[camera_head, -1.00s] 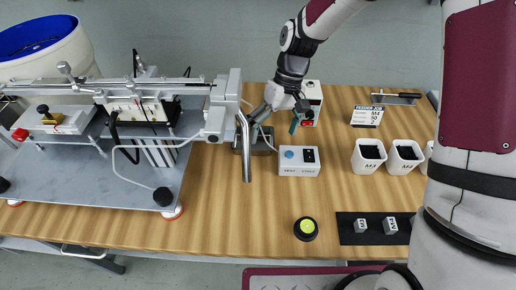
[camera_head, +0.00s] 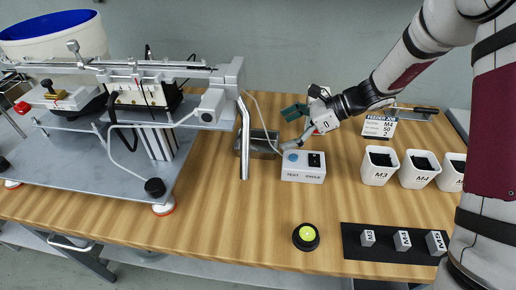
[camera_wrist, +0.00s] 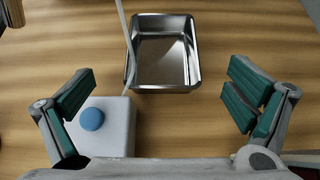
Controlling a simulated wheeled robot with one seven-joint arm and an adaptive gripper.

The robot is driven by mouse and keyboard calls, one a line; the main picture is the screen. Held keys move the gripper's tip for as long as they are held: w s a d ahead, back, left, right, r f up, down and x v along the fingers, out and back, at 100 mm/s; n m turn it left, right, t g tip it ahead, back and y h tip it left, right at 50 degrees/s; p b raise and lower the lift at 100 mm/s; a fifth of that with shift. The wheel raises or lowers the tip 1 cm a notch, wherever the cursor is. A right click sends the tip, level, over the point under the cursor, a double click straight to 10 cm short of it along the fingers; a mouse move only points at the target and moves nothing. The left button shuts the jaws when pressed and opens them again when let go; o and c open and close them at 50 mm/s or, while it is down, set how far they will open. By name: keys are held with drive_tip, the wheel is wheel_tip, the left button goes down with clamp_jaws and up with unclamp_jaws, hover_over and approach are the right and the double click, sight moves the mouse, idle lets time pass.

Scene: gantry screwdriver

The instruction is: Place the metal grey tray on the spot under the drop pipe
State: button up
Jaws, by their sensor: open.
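The metal grey tray (camera_head: 262,150) lies empty on the wooden table, just behind and right of the drop pipe (camera_head: 243,150), which hides part of its left side in the head view. Whether it is directly below the pipe's mouth I cannot tell. My gripper (camera_head: 291,129) is open and empty, to the right of the tray, with its green-padded fingers spread. In the wrist view the tray (camera_wrist: 161,82) lies beyond the open fingertips of my gripper (camera_wrist: 163,95), centred between them and not touched. A thin cable crosses the tray's left edge there.
A white box with a blue button (camera_head: 303,168) stands close to the tray; it shows at lower left in the wrist view (camera_wrist: 115,135). The feeder machine (camera_head: 85,155) fills the left.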

sight(257, 148)
drive_tip(key=b+x, duration=0.1)
drive_tip(key=x, duration=0.8)
drive_tip(key=shift+w+a+f+b, duration=0.15)
drive_tip(key=shift+a+f+b, duration=0.1)
drive_tip(key=shift+b, duration=0.1)
drive_tip(key=shift+c, duration=0.5)
drive_tip(key=c, duration=1.3)
drive_tip(key=shift+r, duration=0.1)
